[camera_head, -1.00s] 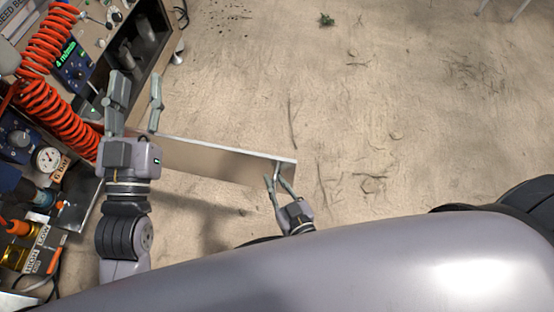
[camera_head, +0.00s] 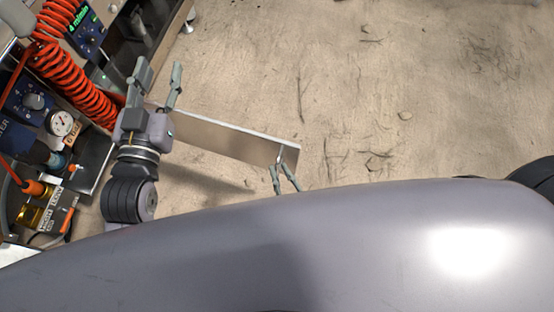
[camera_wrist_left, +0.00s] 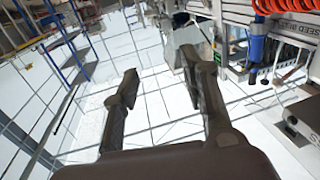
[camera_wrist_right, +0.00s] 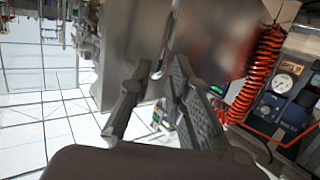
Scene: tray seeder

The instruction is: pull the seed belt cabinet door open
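The seed belt cabinet door (camera_head: 228,139) is a flat metal panel that stands out from the cabinet at the left, swung well open over the floor. My right gripper (camera_head: 283,172) is at its free end, with its fingers spread; the rest of it is hidden behind my body. In the right wrist view, a grey panel and bright edge, apparently the door (camera_wrist_right: 130,40), lie just beyond the parted fingertips of the right gripper (camera_wrist_right: 155,80). Contact cannot be told. My left gripper (camera_head: 157,80) is open and empty near the door's cabinet end; it also shows in the left wrist view (camera_wrist_left: 162,75).
The machine at the left carries a coiled red hose (camera_head: 80,85), a pressure gauge (camera_head: 61,122) and a blue control box (camera_head: 30,100), close to my left arm. The sandy floor (camera_head: 400,80) to the right is clear apart from flat debris.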

